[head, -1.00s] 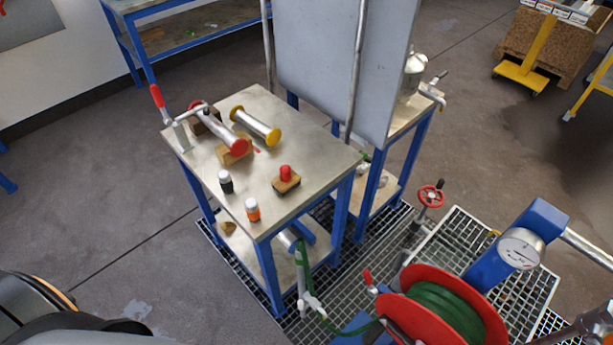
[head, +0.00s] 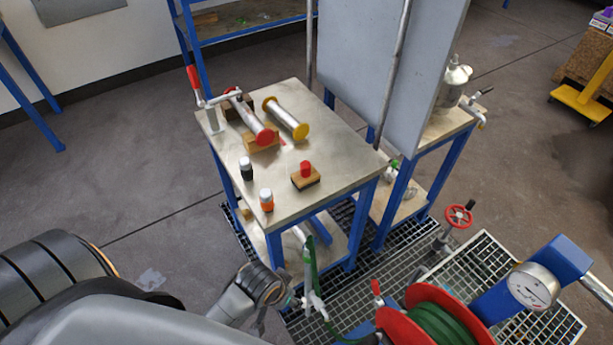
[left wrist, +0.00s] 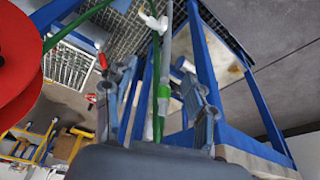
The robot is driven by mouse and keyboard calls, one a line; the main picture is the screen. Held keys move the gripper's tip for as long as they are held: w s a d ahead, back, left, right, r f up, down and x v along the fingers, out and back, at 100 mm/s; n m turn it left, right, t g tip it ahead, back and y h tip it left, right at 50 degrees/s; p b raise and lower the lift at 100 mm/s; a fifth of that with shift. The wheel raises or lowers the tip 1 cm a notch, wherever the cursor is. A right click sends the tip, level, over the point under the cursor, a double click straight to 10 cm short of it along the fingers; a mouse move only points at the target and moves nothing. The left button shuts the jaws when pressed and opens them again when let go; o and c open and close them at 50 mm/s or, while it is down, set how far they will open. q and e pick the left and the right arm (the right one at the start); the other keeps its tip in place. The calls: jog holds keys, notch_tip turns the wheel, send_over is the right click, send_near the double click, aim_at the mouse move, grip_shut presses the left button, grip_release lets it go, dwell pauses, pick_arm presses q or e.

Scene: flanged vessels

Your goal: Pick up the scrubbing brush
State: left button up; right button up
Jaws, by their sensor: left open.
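The scrubbing brush (head: 306,179) has a wooden block, a dark underside and a red knob on top. It rests on the metal-topped work table (head: 335,140), near its front right edge, with nothing touching it. My left gripper (head: 277,312) is low in front of the table, below the tabletop, apart from the brush and partly hidden by its own wrist. In the left wrist view my left gripper (left wrist: 160,72) has its fingers spread, with a hose and table legs seen beyond them. The brush does not show in that view. My right gripper is not in view.
Two flanged pipe pieces, red-ended (head: 252,120) and yellow-ended (head: 287,119), lie behind the brush. A black bottle (head: 246,170) and an orange bottle (head: 266,201) stand left of it. A red hose reel (head: 425,315) stands front right. A grey panel (head: 385,60) rises behind.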

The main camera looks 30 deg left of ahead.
pick_arm(q)
jog(key=w+d+r+t, duration=0.1)
jog(key=w+d+r, duration=0.1)
jog(key=w+r, duration=0.65)
jog(key=n+y, duration=0.2)
jog(key=n, duration=0.3)
send_near(305, 163)
jog(key=x, duration=0.2)
jog(key=a+x, duration=0.1)
jog(key=x, duration=0.2)
jog(key=shift+w+r+p, duration=0.15)
jog(key=shift+w+p, duration=0.1)
jog(key=shift+p, duration=0.05)
jog(key=x, duration=0.2)
jog(key=d+p+x, duration=0.1)
jog(key=x, duration=0.1)
jog(key=shift+f, duration=0.45)
jog(key=shift+w+f, duration=0.15)
jog(key=shift+f, duration=0.15)
jog(key=shift+c, duration=0.4)
